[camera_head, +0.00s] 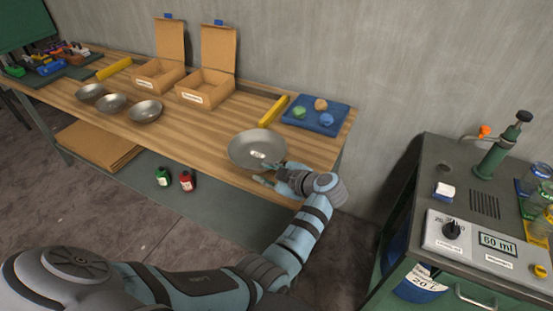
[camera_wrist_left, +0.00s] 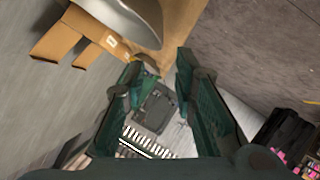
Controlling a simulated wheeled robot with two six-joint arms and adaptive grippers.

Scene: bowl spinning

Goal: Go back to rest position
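My left gripper (camera_head: 264,174) is at the front edge of the wooden table, just in front of a large metal bowl (camera_head: 243,145). In the left wrist view its two fingers (camera_wrist_left: 160,66) stand apart with nothing held between them. Part of the bowl's grey metal (camera_wrist_left: 128,18) shows beyond the fingers at the top of that view. A small pale mark or item lies in the bowl; I cannot tell which. Whether a finger touches the bowl is not clear. My right gripper is not in view.
Smaller metal bowls (camera_head: 111,103) stand left on the table (camera_head: 195,130). Two open cardboard boxes (camera_head: 204,88) stand behind. A blue tray (camera_head: 304,125) with round items lies right. A bench with a dial box (camera_head: 470,238) stands further right. Free floor lies between table and bench.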

